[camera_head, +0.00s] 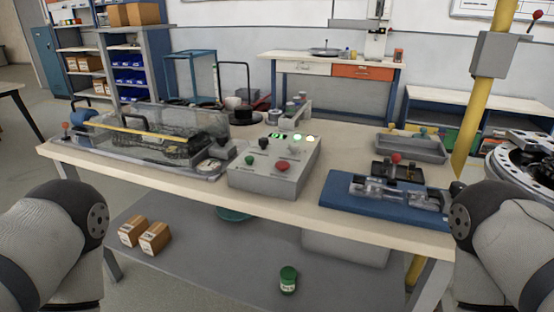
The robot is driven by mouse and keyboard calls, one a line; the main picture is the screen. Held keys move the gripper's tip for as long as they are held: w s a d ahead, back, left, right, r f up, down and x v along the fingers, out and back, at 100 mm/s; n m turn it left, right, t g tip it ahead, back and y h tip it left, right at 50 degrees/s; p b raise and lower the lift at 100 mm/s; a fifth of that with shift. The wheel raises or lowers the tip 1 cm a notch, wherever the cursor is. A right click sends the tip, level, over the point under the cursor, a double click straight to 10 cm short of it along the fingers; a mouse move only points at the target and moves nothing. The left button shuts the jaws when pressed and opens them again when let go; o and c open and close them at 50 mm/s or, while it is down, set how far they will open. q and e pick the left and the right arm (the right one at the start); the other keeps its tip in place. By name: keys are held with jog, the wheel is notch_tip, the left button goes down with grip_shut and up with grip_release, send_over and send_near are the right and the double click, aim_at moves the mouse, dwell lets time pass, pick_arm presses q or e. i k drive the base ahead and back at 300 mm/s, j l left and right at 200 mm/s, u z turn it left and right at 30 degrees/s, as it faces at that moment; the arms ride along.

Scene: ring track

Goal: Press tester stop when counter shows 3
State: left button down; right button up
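A grey control box (270,183) stands at the front middle of the workbench. On its sloped top are a red button (282,166) at the right, a green button (250,160) at the left and a black knob (264,143). A small display (278,135) with green lit marks is behind them; its digits are too small to read. A pale lit lamp (313,139) is right of the display. A tester with a clear cover (150,125) and a yellow bar is left of the box. Only my arm links show at both lower edges; neither gripper is in view.
A round gauge (209,166) sits beside the box. A blue fixture (385,203) with a clear part is on the right, before a grey tray (412,149). A yellow post (483,90) stands at the right. The bench front (300,205) is clear.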

aim_at(282, 165)
jog(key=i+j+z, duration=0.35)
jog(key=i+j, duration=0.2)
jog(key=i+j+z, duration=0.3)
jog(key=i+j, duration=0.4)
jog(key=j, duration=0.05)
